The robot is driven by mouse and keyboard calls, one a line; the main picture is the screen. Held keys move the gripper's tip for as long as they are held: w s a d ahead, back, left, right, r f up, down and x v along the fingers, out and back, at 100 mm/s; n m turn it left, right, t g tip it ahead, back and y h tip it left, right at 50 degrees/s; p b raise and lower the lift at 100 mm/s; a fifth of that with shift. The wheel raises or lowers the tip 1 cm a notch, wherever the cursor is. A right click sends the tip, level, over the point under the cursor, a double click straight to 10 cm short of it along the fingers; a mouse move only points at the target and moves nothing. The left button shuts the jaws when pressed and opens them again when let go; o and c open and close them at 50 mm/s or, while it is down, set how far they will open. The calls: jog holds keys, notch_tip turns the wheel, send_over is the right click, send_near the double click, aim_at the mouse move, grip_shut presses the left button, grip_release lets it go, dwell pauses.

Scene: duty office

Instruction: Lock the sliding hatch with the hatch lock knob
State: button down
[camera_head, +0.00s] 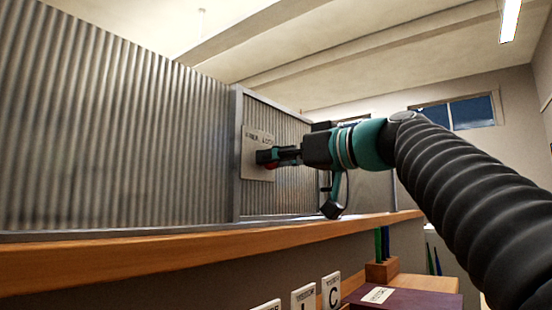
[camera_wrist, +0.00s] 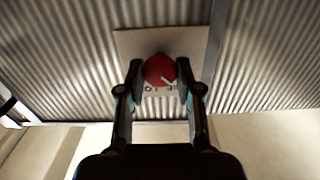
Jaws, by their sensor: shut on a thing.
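In the head view the plate (camera_head: 257,141) carries partly hidden lettering, and my gripper covers most of the knob. My gripper (camera_head: 268,156) reaches the plate from the right; in the wrist view its two fingers (camera_wrist: 159,75) are shut on the knob, one on each side. The sliding hatch is a corrugated grey panel (camera_head: 110,120) beside a metal upright (camera_head: 238,150).
A wooden counter ledge (camera_head: 150,255) runs below the hatch. Under it are white lettered cards (camera_head: 303,298), a purple box (camera_head: 400,296) and a wooden holder (camera_head: 382,270) with coloured items. A window (camera_head: 455,113) is in the back wall.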

jog(key=shift+m, duration=0.3)
jog(key=shift+w+d+f+m+p, duration=0.1)
jog(key=shift+m+p, duration=1.55)
jog(key=shift+m, duration=2.6)
jog(key=shift+w+m+p, duration=0.1)
jog(key=shift+m+p, duration=1.5)
jog(key=shift+m, duration=2.65)
jog(key=c, duration=0.8)
grip_release()
jog(key=shift+s+d, duration=0.1)
